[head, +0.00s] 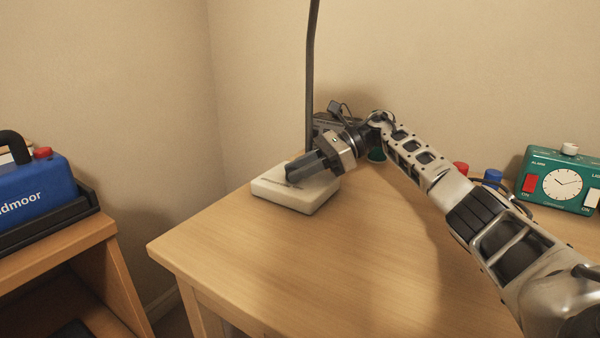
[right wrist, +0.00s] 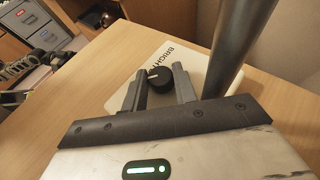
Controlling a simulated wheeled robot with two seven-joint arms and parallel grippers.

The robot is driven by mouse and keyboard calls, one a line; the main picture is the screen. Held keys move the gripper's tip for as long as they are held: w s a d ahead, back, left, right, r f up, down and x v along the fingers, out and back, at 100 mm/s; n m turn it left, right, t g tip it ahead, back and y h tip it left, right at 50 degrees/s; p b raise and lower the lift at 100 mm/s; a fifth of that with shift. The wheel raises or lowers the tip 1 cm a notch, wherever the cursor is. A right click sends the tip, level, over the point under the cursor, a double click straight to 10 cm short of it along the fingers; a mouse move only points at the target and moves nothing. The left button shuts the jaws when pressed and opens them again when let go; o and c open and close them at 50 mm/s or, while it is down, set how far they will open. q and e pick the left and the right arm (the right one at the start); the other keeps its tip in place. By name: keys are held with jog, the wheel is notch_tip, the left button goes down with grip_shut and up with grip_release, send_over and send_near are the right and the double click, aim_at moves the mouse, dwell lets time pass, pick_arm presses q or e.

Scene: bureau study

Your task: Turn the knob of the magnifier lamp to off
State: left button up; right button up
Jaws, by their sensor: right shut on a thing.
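The magnifier lamp's off-white base (head: 293,198) sits near the table's left corner, with its dark pole (head: 311,75) rising at the back. In the right wrist view, the base (right wrist: 199,53) carries the black round knob (right wrist: 162,80) and printed letters reading "BRIGHT", partly cut off. A pale mark shows on the knob's top. My right gripper (head: 297,170) reaches over the base from the right and is shut on the knob, one finger on each side of it. In the head view the gripper hides the knob. My left gripper is not in view.
The wooden table (head: 370,260) is clear in front of the base. A green clock box (head: 548,194) with switches stands at the right, with red and blue objects beside it. A blue case (head: 35,200) in a black tray stands on separate furniture at the left.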

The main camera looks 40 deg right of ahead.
dwell(0.3)
jog(key=o, duration=1)
jog(key=shift+r, duration=0.1)
